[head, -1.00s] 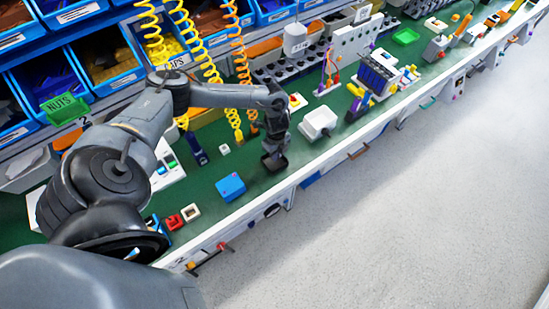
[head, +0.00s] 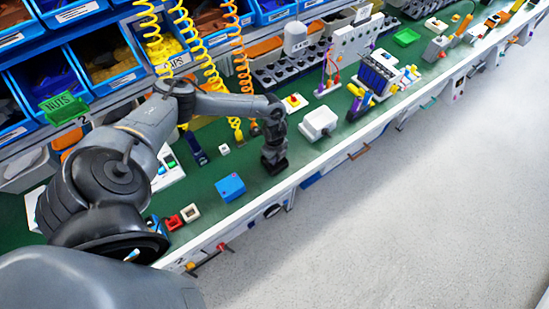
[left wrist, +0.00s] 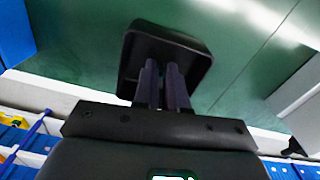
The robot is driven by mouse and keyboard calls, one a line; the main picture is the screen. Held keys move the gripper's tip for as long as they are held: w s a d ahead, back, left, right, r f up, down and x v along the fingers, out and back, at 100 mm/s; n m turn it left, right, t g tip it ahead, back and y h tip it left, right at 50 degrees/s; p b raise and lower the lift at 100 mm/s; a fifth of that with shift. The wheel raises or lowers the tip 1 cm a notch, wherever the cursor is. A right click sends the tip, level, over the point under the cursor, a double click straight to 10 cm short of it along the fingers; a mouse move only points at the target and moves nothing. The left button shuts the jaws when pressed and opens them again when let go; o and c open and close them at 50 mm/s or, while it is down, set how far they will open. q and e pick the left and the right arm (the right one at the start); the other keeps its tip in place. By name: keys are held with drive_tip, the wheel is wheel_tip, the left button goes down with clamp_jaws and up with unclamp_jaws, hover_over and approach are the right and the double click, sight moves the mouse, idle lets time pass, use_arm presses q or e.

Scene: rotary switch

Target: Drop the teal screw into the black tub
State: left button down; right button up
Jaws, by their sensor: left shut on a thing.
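My left gripper (head: 274,160) points down over the green bench top, close to its front edge. In the left wrist view its two dark fingers (left wrist: 162,70) are close together and reach over the black tub (left wrist: 190,48). The tub is a small black square dish, open upward, and the fingers cover its middle. In the head view the gripper largely hides the tub. The teal screw cannot be made out; what the fingers hold is hidden between and below them. I cannot tell whether the fingertips touch the tub. My right gripper is in neither view.
A blue box (head: 230,187) stands left of the gripper on the green bench (head: 210,214). A white box (head: 318,123) stands to its right. Yellow (head: 208,72) and orange coiled hoses hang behind, before blue bins (head: 110,60). Bare bench lies around the tub.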

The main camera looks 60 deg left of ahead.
use_arm(q)
drive_tip(key=c, duration=1.2)
unclamp_jaws()
drive_tip(key=shift+r, duration=0.1)
drive_tip(key=shift+r, duration=0.2)
wheel_tip(320, 180, up, 11)
drive_tip(key=p, duration=0.2)
drive_tip(key=w+d+n+t+h, duration=0.1)
drive_tip(key=d+t, duration=0.2)
drive_tip(key=d, duration=1.3)
drive_tip(key=w+d+t+h, duration=0.1)
drive_tip(key=d+t+h, duration=0.15)
drive_tip(key=d, duration=1.35)
drive_tip(key=s+a+r+n+y, duration=0.1)
drive_tip(key=s+a+r+n, duration=0.1)
drive_tip(key=s+n, duration=0.2)
drive_tip(key=s+a+r+n+g+y, duration=0.1)
drive_tip(key=s+a+r+n, duration=0.1)
drive_tip(key=s+a+n, duration=0.1)
drive_tip(key=s+a+r+n+y, duration=0.1)
drive_tip(key=s+a+r+n, duration=0.1)
drive_tip(key=s+n, duration=0.3)
drive_tip(key=shift+s+a+g+y, duration=0.15)
drive_tip(key=shift+s+g+y, duration=0.05)
drive_tip(key=shift+s, duration=0.3)
drive_tip(key=shift+s+a+g+y, duration=0.15)
drive_tip(key=shift+s, duration=0.35)
